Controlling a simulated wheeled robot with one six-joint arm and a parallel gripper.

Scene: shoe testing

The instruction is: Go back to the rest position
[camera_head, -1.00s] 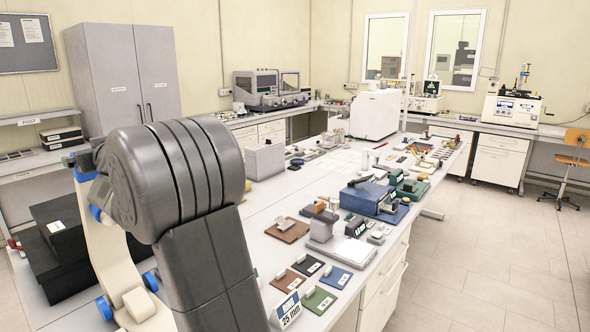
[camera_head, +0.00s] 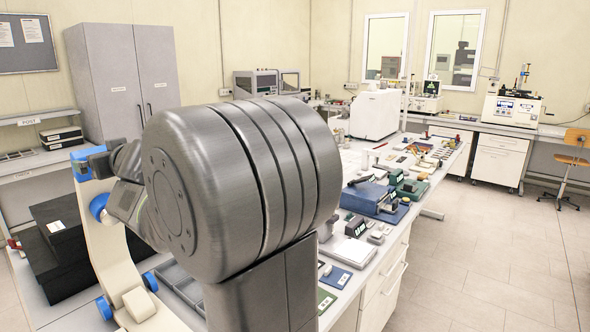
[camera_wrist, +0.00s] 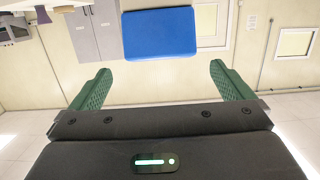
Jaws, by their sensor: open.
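My gripper (camera_wrist: 160,68) shows in the wrist view with its two green ribbed fingers spread wide apart. It is open, and nothing is between the fingers. A flat blue panel with rounded corners (camera_wrist: 160,33) shows beyond the fingertips; I cannot tell what it belongs to. In the head view my thick grey arm joint fills the middle, and my gripper is out of sight there.
The long workbench (camera_head: 398,238) runs behind my arm, its near left part hidden. A blue device (camera_head: 368,197) and several small items stand on it. A grey cabinet (camera_head: 125,70) stands at the back left. The floor (camera_head: 490,260) on the right is clear.

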